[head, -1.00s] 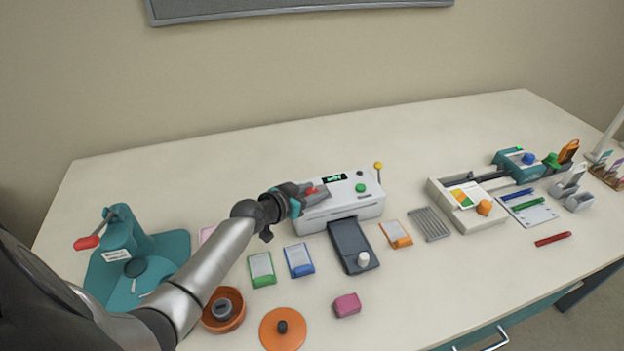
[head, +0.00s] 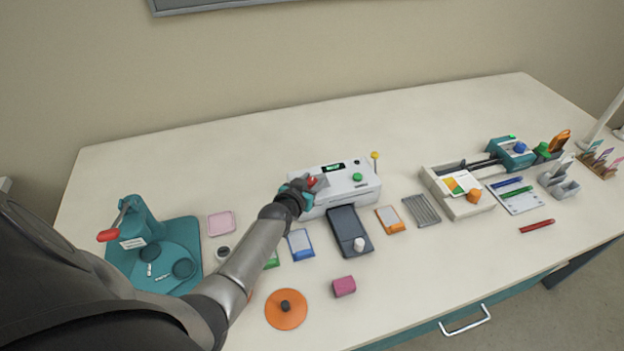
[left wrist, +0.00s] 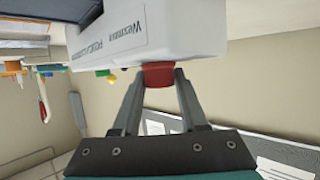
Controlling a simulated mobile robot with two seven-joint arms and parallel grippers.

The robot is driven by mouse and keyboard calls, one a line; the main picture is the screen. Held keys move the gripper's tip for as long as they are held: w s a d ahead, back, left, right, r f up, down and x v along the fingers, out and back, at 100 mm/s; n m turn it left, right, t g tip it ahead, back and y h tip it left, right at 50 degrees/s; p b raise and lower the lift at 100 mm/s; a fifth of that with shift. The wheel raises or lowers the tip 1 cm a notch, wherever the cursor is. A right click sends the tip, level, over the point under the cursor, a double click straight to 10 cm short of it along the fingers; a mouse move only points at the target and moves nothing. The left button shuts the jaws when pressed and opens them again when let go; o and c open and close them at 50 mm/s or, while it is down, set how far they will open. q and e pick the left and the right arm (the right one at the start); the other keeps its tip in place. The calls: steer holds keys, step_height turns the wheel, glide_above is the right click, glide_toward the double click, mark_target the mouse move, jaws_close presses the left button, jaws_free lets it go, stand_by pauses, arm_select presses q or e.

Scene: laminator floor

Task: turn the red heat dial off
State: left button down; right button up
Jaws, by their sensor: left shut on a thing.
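The red heat dial (head: 312,181) is on the left part of the white laminator (head: 338,199). In the left wrist view the dial (left wrist: 158,76) sticks out of the white housing (left wrist: 190,28), between my two grey fingers. My left gripper (left wrist: 160,80) is shut on it, one finger on each side. In the head view my left gripper (head: 308,184) reaches the dial from the left and partly hides it. The dial's marking cannot be read. My right gripper is not in view.
The laminator also bears a green button (head: 357,177) and a yellow-tipped lever (head: 375,157). A dark tray (head: 346,222) with a white knob extends in front. A teal press (head: 140,235) stands left, and a cream trimmer (head: 455,205) right. Colored cards lie before the laminator.

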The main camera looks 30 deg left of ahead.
arm_select(q)
steer(key=shift+r, duration=0.1)
steer(key=shift+c, duration=2.3)
jaws_free()
steer(key=shift+s, duration=0.15)
steer(key=shift+s, duration=0.25)
steer(key=p+v, duration=0.3)
steer(key=v, duration=1.1)
steer(key=shift+s+r+p, duration=0.15)
steer(key=shift+r+p, duration=0.1)
steer(key=shift+p, duration=0.1)
steer(key=shift+s, duration=0.1)
